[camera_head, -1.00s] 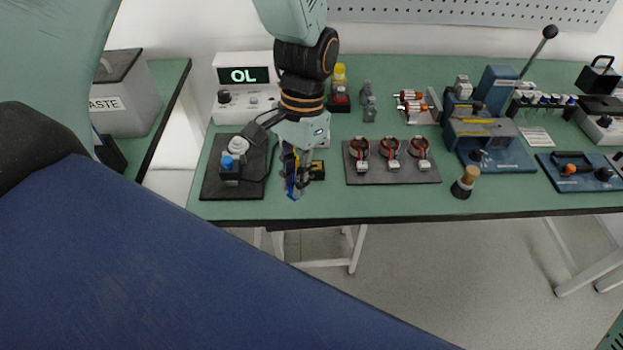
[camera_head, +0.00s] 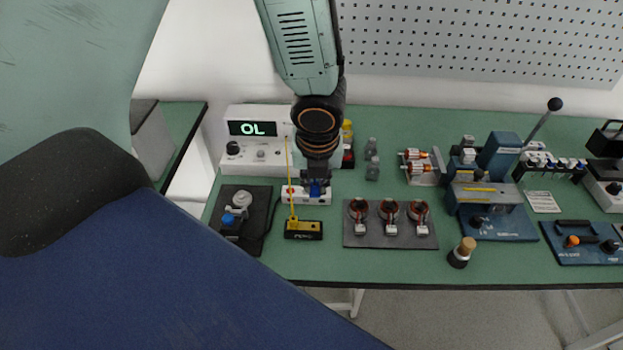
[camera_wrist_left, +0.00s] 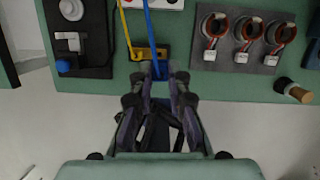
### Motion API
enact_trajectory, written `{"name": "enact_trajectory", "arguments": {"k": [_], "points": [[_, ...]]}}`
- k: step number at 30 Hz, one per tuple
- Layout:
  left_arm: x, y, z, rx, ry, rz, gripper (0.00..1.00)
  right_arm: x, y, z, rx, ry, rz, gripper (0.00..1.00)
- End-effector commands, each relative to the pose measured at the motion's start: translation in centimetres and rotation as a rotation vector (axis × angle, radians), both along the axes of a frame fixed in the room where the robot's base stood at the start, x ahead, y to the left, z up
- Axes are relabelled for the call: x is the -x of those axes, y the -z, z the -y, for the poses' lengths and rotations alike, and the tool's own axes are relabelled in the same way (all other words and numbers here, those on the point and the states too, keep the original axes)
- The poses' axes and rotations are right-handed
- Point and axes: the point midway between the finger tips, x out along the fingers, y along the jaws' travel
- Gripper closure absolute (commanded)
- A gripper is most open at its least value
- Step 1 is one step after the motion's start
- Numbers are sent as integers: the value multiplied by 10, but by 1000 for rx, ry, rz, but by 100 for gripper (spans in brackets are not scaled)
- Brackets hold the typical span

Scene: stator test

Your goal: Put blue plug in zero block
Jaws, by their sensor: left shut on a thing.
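My left gripper (camera_head: 317,186) is shut on the blue plug (camera_head: 317,190), which shows between its fingertips and overlaps the white terminal strip (camera_head: 294,195) in the head view. In the left wrist view, a blue lead (camera_wrist_left: 149,25) runs up from the fingers (camera_wrist_left: 160,72) towards that strip. A small black block (camera_head: 303,231) with yellow on top, probably the zero block, lies in front of the strip. A yellow plug (camera_head: 293,223) with a lead stands at its left end. The fingers overlap this block's right part in the wrist view. My right gripper is out of view.
A dark fixture (camera_head: 235,240) with a blue knob lies to the left. A dark plate (camera_head: 372,238) with several wound stators lies to the right. The meter (camera_head: 253,155) reading OL stands behind. A wooden-handled tool (camera_head: 461,254) is near the front edge.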

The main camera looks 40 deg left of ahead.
Motion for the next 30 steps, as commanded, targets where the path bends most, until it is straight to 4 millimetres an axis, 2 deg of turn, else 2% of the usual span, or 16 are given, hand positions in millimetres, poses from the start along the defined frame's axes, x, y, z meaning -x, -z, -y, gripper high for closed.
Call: {"name": "enact_trajectory", "arguments": {"k": [11,30], "points": [[-1,11,0,4,9,4,100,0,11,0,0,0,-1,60],[-4,64,0,2,8,4,100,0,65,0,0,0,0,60]]}}
